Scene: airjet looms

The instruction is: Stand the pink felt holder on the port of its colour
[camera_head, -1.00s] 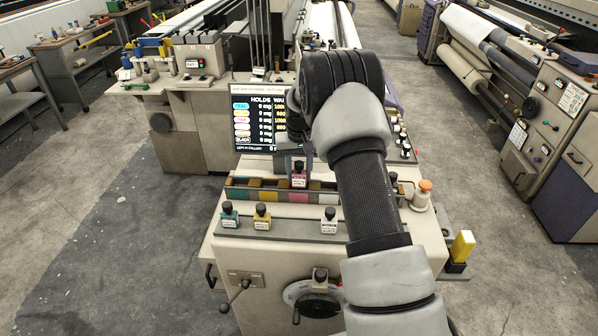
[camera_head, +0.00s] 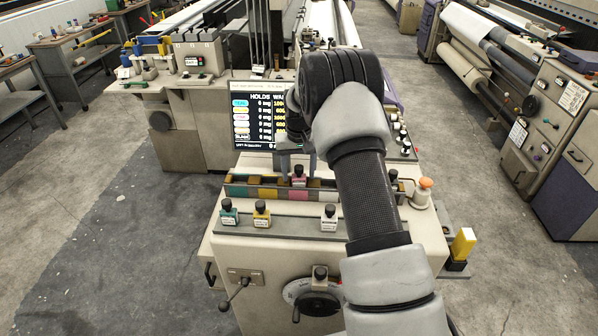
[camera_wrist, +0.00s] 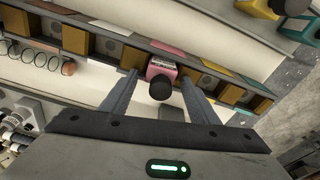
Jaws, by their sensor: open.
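The pink felt holder (camera_head: 299,181), with a black knob, stands upright in the row of ports just behind the pink colour plate (camera_head: 298,195). In the wrist view the holder (camera_wrist: 161,68) is between my two fingers, at the row, with the pink plate (camera_wrist: 166,47) beyond it. Its black knob hides part of it, and the port under it is hidden. My gripper (camera_head: 297,163) is open around the holder, its fingers apart with a gap on each side; the fingertips also show in the wrist view (camera_wrist: 160,73).
Teal (camera_head: 229,212), yellow (camera_head: 262,214) and white (camera_head: 329,218) holders stand on the front ledge. Other ports (camera_wrist: 109,47) line the row. A display (camera_head: 255,121) stands behind, partly hidden by my arm. A bottle with an orange cap (camera_head: 422,195) stands at right.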

